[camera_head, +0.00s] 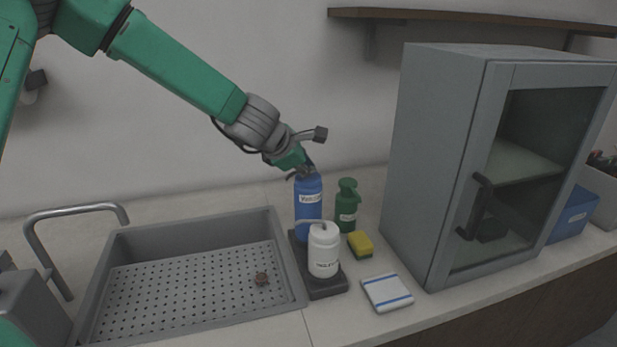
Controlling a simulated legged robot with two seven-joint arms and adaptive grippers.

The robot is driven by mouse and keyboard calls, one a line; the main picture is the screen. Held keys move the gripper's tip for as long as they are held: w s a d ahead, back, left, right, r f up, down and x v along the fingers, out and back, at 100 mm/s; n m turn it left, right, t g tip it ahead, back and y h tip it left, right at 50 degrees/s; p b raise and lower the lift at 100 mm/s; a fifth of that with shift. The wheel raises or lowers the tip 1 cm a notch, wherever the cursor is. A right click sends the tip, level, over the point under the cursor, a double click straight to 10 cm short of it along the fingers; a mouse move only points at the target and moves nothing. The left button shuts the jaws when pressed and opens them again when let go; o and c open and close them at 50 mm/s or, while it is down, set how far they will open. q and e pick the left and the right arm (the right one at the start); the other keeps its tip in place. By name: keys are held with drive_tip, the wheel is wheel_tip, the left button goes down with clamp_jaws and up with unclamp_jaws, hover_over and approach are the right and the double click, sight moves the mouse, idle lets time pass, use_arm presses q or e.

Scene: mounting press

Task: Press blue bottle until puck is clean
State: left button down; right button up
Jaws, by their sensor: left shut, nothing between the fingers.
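The blue bottle (308,207) stands upright at the back of a dark tray, with a white label near its top. My left gripper (304,172) is shut and empty at the top of the blue bottle, and it hides the bottle's head. I cannot tell whether it presses the head down. I cannot tell from here how dirty the puck is. My right gripper is not in view.
A white pump bottle (323,252) stands in front of the blue one on the dark tray (328,288). A green bottle (347,212), a yellow sponge (360,243) and a folded cloth (387,292) are to the right. A grey cabinet (432,150) and a faucet (75,211) flank the area.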

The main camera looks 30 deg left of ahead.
sight(308, 176)
use_arm(q)
drive_tip(key=shift+f+b, duration=0.35)
drive_tip(key=shift+f, duration=0.2)
idle(0.4)
drive_tip(key=shift+r, duration=0.15)
drive_tip(key=shift+r+p, duration=0.8)
drive_tip(key=shift+p, duration=0.1)
wheel_tip(308, 176, up, 5)
drive_tip(key=p, duration=0.5)
drive_tip(key=shift+r, duration=0.1)
idle(0.6)
